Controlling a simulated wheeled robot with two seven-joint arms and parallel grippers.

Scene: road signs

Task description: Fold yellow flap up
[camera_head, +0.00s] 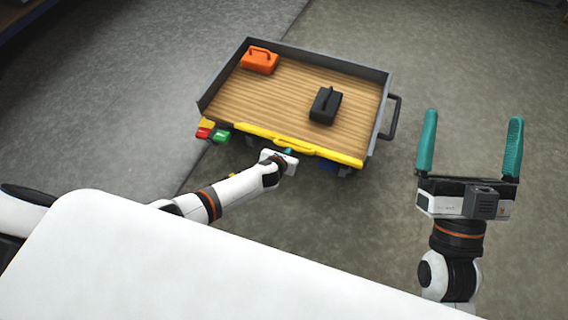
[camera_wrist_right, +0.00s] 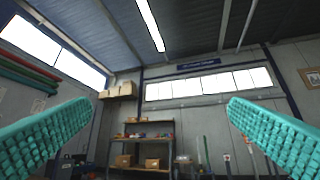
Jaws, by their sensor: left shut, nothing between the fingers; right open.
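The yellow flap (camera_head: 325,152) runs along the near edge of a cart with a wooden bed (camera_head: 280,90). It shows as a narrow strip with a handle-like bulge near its middle. My left gripper (camera_head: 288,152) is at the near side of the flap, close to its middle, with only a bit of teal finger showing. It is shut with nothing in it; I cannot tell whether it touches the flap. My right gripper (camera_head: 472,115) is raised, open and empty, to the right of the cart. Its teal fingers also show wide apart in the right wrist view (camera_wrist_right: 160,110).
An orange box (camera_head: 260,60) and a black box (camera_head: 325,105) stand on the bed. Red, green and yellow blocks (camera_head: 212,133) are at the cart's near left corner. A dark handle (camera_head: 396,117) sticks out on the right. Shelves (camera_wrist_right: 148,150) stand far off.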

